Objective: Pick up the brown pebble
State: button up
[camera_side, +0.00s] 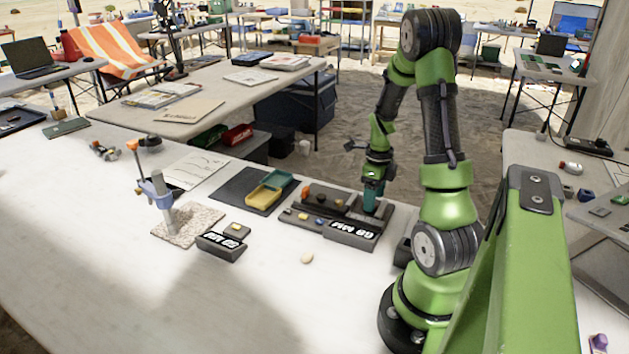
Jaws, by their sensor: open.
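My gripper (370,205) points down at the right part of a dark sorting tray (345,228) with a white-lettered label. It is small in this view, its jaws are open, and I see nothing held in it. I cannot tell for certain which piece is the brown pebble. A pale cream pebble (307,258) lies alone on the white table, in front of the tray.
A yellow tray (262,197) and a green tray (279,179) sit on a dark mat (228,193) left of the sorting tray. A smaller labelled block (221,246) and a stand with a grey post (163,205) are further left.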

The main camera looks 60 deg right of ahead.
notch_tip(320, 180, down, 2)
jog(key=shift+f, duration=0.1)
jog(key=c, duration=1.2)
jog(key=shift+r, duration=0.2)
